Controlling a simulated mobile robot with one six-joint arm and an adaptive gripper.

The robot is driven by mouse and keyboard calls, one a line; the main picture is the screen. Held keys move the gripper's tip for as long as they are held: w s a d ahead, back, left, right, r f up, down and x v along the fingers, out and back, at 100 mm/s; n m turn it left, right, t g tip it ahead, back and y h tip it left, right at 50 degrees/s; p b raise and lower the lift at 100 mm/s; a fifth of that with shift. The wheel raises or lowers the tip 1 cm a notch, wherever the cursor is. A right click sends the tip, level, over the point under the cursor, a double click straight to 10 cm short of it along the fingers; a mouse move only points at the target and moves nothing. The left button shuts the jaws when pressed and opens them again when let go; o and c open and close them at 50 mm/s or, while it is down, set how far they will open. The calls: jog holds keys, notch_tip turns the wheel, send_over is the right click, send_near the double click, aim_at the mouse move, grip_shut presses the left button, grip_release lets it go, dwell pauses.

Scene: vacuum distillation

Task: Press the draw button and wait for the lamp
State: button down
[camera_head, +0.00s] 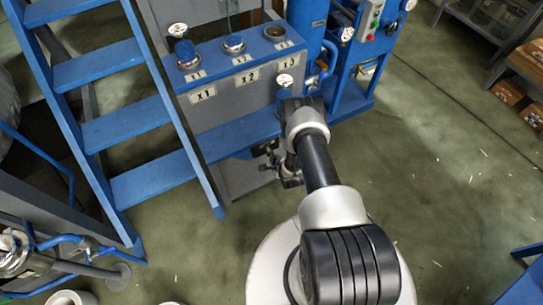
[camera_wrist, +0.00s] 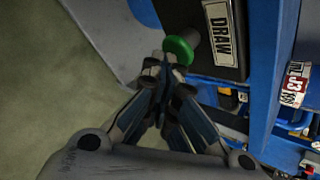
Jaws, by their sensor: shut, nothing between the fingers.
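The green draw button (camera_wrist: 180,50) is a round mushroom head in the wrist view. It sticks out from a dark panel with a white DRAW label (camera_wrist: 218,33). My gripper (camera_wrist: 164,66) is shut and empty, and its fingertips are right at the button's near edge. I cannot tell whether they touch it or whether it is pressed. In the head view my gripper (camera_head: 270,165) is low beside the blue bench and partly hidden by my arm. I cannot make out a lit lamp in either view.
A blue bench (camera_head: 233,138) carries a grey panel labelled X1, X2 and X3. Blue stairs (camera_head: 125,124) stand at the left. A control box (camera_head: 371,18) with green and red buttons is at the top. The floor at right is open.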

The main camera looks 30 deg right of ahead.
jog(key=shift+w, duration=0.1)
jog(key=shift+w+r+b, duration=0.1)
jog(key=shift+w+b, duration=0.2)
jog(key=shift+w, duration=0.25)
jog(key=shift+s+r, duration=0.1)
jog(key=shift+s, duration=0.15)
dwell(0.4)
jog(key=s+p, duration=0.2)
jog(key=s, duration=0.4)
jog(key=shift+s, duration=0.2)
jog(key=shift+d, duration=0.1)
dwell(0.7)
